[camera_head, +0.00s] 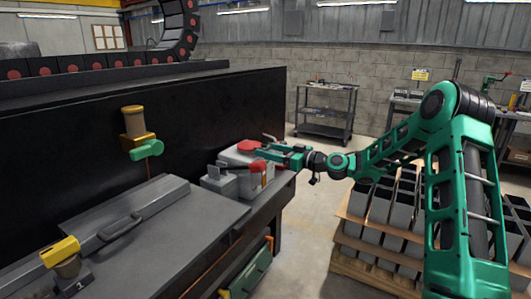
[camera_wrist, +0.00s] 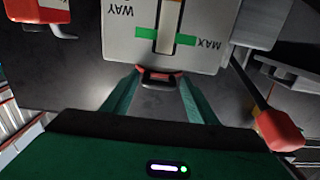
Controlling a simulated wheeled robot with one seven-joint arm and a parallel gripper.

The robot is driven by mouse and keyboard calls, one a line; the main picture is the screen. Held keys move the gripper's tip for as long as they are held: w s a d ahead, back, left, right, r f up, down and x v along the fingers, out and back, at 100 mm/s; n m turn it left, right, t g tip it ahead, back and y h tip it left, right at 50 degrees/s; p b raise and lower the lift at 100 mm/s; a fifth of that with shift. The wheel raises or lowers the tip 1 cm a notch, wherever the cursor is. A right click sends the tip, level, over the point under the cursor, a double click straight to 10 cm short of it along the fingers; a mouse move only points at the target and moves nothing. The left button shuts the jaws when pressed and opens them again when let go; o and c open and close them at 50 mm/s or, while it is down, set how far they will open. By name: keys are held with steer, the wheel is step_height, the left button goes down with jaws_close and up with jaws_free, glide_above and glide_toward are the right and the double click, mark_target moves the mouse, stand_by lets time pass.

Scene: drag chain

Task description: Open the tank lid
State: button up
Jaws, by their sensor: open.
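In the wrist view the tank's face (camera_wrist: 118,42) shows upside down, with the words "WAY" and "MAX" and a gauge strip with green marks. My gripper (camera_head: 266,151) is at the tank's right side, close to the red lid. In the wrist view my gripper (camera_wrist: 158,76) has its fingers spread, with a small red and dark handle-like part (camera_wrist: 160,74) between the tips. I cannot tell whether the fingers touch it.
A smaller grey box (camera_head: 219,182) stands in front of the tank. A red knob on a dark rod (camera_wrist: 280,130) is close at the right in the wrist view. A black wall (camera_head: 215,110) rises behind the bench. A pallet of grey blocks (camera_head: 385,225) stands on the right.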

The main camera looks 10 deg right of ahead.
steer(key=shift+w+a, duration=0.45)
steer(key=c, duration=1.3)
steer(key=shift+o, duration=0.2)
steer(key=shift+d, duration=0.15)
steer(key=shift+r, duration=0.15)
